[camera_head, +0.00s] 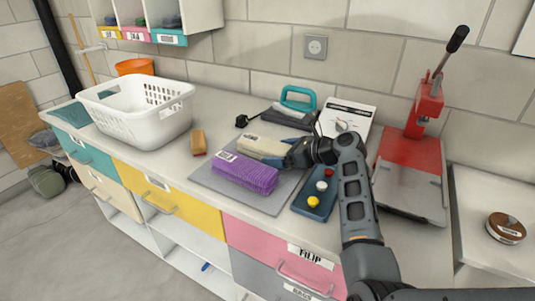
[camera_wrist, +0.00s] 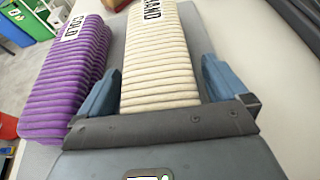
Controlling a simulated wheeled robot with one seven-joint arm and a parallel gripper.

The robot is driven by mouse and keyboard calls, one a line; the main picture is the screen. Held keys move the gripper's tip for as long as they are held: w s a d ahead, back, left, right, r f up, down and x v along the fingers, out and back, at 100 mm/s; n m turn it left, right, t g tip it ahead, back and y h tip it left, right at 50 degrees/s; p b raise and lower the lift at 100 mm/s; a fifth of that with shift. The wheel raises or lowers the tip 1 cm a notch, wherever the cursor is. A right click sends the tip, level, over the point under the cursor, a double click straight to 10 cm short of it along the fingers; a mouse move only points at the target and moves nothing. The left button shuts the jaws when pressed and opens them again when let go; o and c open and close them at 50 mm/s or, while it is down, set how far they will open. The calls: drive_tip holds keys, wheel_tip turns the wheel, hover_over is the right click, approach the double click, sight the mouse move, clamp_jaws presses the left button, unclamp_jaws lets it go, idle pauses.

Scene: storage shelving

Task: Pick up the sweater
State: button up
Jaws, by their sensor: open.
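Two folded, ribbed knit garments lie side by side on a grey mat (camera_head: 212,186) on the counter. The cream one (camera_head: 259,146) has a label reading "HAND" in the wrist view (camera_wrist: 158,58). The purple one (camera_head: 246,174) has a label reading "COLD" in the wrist view (camera_wrist: 72,70). Which of them is the sweater I cannot tell. My gripper (camera_head: 287,157) is at the right end of the cream garment. In the wrist view my gripper (camera_wrist: 158,86) is open, with one blue finger on each side of the cream garment. Its left finger is in the gap beside the purple garment.
A white laundry basket (camera_head: 140,112) and a brown block (camera_head: 198,142) stand to the left. A red press (camera_head: 413,140) stands to the right.

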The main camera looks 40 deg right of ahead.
drive_tip(key=c, duration=1.2)
drive_tip(key=shift+c, duration=0.2)
